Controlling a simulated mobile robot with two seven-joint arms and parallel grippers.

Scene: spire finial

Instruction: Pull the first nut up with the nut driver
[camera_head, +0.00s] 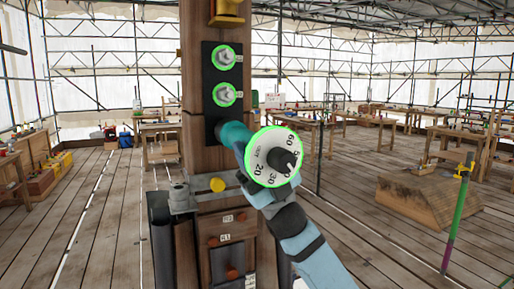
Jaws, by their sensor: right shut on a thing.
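Two nuts show on a black plate on the wooden post, an upper nut (223,57) and a lower nut (224,95), each inside a green ring. My right gripper (242,152) is shut on the nut driver, whose white dial (262,167) has a green rim, black numbers and a dark pointer. The dial faces me in front of the post. It hides most of the grip. A teal part (234,132) reaches toward the lower end of the black plate. Its contact with anything there is hidden. My left gripper is not in view.
The wooden post (194,75) stands in the middle, with a yellow piece (228,10) above the plate. A yellow knob (217,185) sits on the ledge below. A wooden block (425,202) lies on the floor at right. Workbenches line the back; the plank floor left is mostly clear.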

